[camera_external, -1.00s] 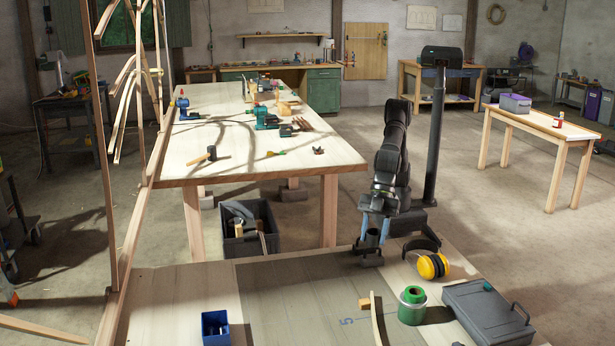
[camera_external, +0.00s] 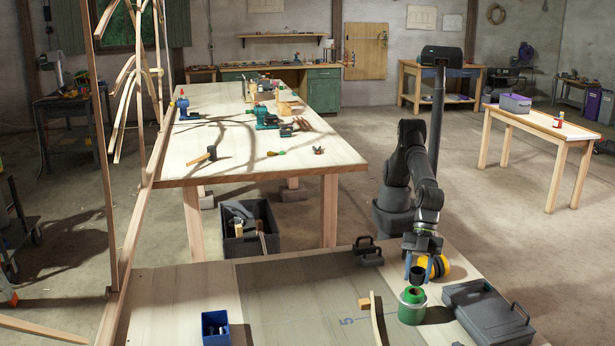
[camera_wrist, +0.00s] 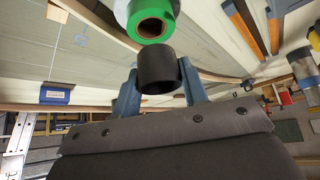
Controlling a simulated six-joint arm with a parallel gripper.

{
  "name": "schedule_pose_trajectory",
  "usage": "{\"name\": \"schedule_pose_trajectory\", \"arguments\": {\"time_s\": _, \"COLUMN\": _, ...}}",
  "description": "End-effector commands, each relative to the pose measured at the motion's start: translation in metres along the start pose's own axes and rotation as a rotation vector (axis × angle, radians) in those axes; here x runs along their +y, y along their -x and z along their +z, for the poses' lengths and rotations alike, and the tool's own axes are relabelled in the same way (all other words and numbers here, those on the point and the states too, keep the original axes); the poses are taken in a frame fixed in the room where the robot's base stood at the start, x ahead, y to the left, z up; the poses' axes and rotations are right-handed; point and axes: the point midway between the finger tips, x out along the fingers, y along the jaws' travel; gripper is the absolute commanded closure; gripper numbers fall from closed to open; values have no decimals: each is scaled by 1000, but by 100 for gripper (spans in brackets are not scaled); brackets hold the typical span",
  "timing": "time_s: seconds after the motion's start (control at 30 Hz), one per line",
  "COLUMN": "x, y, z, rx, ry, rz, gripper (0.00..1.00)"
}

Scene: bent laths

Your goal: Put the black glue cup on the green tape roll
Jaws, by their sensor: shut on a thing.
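My gripper (camera_external: 418,270) is shut on the black glue cup (camera_external: 417,274), with its blue fingers on either side of it. The cup also shows between the fingers in the wrist view (camera_wrist: 158,72).
A grey toolbox (camera_external: 488,310) stands right of the roll. A bent lath (camera_external: 377,318) stands to the left. A blue box (camera_external: 215,328) is at the front left. A black clamp-like object (camera_external: 368,250) lies near the back edge.

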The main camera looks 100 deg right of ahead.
Motion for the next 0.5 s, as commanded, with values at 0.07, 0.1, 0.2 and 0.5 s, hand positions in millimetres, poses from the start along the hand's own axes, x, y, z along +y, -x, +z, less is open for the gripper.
{"name": "schedule_pose_trajectory", "arguments": {"time_s": 0.07, "x": 0, "y": -11, "z": 8, "rx": -3, "ry": 0, "rz": 1, "gripper": 81}}
{"name": "schedule_pose_trajectory", "arguments": {"time_s": 0.1, "x": 0, "y": -16, "z": 11, "rx": -4, "ry": 1, "rz": 1, "gripper": 81}}
{"name": "schedule_pose_trajectory", "arguments": {"time_s": 0.2, "x": 0, "y": -25, "z": 17, "rx": -2, "ry": 1, "rz": 0, "gripper": 81}}
{"name": "schedule_pose_trajectory", "arguments": {"time_s": 0.5, "x": 1, "y": -27, "z": 18, "rx": -1, "ry": 0, "rz": 0, "gripper": 81}}
